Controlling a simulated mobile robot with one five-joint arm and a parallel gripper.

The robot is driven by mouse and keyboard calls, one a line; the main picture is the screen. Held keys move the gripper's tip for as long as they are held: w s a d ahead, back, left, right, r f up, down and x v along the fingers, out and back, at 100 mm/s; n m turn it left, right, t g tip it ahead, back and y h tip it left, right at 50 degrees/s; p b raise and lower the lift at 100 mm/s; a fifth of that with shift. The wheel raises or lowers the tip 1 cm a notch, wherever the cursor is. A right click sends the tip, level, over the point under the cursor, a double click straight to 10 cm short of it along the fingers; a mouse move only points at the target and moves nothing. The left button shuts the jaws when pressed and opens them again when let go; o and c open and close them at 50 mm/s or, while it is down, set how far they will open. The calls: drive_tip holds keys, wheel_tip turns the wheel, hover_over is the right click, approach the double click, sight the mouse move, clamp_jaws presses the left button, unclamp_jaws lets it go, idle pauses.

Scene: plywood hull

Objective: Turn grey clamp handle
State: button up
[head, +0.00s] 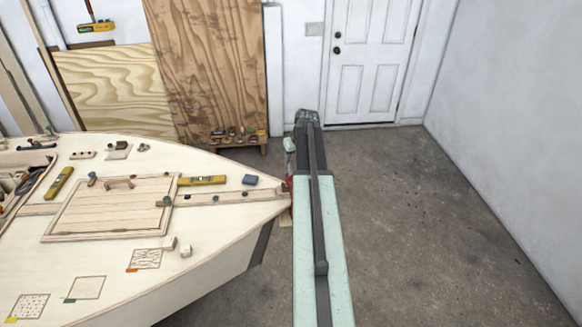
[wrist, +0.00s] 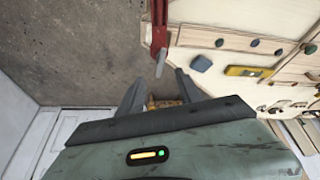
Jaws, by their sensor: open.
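A red clamp (wrist: 160,22) is fixed at the pointed tip of the pale plywood hull (wrist: 210,45). Its grey handle (wrist: 161,62) hangs from it in the wrist view, with its free end near the gap between my fingertips. My gripper (wrist: 160,80) is open, one dark finger to each side of that line, and the fingers do not appear to touch the handle. In the head view only a small red part of the clamp (head: 288,184) shows beside my arm, at the bow. The grey handle cannot be made out there.
A blue block (head: 250,180), yellow levels (head: 201,180) and a wooden hatch (head: 110,208) are on the deck. A low wooden stand with small items (head: 237,140) is by the plywood sheets. The concrete floor (head: 440,220) to the right is clear.

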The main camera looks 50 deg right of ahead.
sight(290, 168)
drive_tip(key=b+x, duration=0.7)
drive_tip(key=x, duration=0.1)
drive_tip(key=shift+s+a+f, duration=0.1)
